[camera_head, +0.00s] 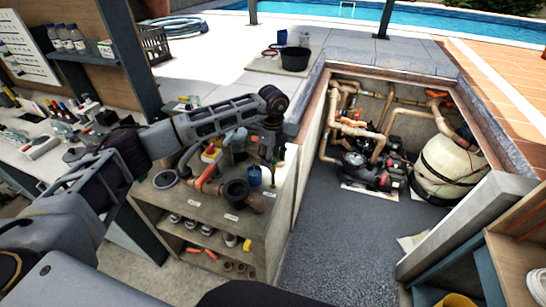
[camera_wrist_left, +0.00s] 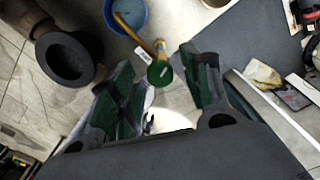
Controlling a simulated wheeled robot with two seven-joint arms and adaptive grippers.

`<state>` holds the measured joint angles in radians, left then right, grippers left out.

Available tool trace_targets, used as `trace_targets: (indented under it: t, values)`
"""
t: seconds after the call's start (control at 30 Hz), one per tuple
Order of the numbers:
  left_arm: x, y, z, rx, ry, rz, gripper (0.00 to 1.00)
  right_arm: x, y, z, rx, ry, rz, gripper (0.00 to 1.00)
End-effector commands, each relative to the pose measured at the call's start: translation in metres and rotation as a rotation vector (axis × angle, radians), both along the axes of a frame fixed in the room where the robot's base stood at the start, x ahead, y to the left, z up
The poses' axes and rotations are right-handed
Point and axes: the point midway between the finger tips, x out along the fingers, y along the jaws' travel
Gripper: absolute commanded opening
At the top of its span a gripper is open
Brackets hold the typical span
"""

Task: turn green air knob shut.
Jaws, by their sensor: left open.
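The green knob (camera_wrist_left: 160,73) shows in the left wrist view as a small round cap on a yellowish stem, between the two fingers of my left gripper (camera_wrist_left: 157,62). The fingers are spread, with a visible gap on each side of the knob. I cannot tell how deep the knob sits between them. In the head view my left gripper (camera_head: 271,150) points down at the right end of a shelf unit. There the gripper largely hides the knob. My right gripper is in neither view.
A blue cup (camera_wrist_left: 128,14) and a dark pipe flange (camera_wrist_left: 65,58) lie close to the gripper. The shelf unit (camera_head: 222,220) stands beside the pit wall. The pit holds a pump (camera_head: 367,170) and a cream tank (camera_head: 447,170). The grey pit floor (camera_head: 335,245) is mostly clear.

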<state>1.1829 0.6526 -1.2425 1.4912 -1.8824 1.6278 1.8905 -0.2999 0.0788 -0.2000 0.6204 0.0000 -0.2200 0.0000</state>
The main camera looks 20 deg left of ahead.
Motion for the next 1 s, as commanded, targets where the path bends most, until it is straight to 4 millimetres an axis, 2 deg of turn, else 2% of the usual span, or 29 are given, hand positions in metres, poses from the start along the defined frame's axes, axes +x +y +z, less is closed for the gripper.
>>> trace_targets:
  t: [0.03, 0.3, 0.4, 0.73, 1.0]
  values:
    - [0.0, 0.0, 0.0, 0.0, 0.0, 0.0, 0.45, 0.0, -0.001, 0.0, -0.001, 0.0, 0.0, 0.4]
    - [0.0, 0.0, 0.0, 0.0, 0.0, 0.0, 0.1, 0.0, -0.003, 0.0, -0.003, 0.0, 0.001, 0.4]
    - [0.0, 0.0, 0.0, 0.0, 0.0, 0.0, 0.0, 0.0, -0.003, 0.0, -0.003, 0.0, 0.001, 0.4]
    - [0.0, 0.0, 0.0, 0.0, -0.001, -0.031, 0.0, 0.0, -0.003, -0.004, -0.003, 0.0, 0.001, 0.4]
    - [0.001, 0.0, -0.001, -0.001, -0.002, -0.142, 0.0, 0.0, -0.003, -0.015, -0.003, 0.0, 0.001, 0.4]
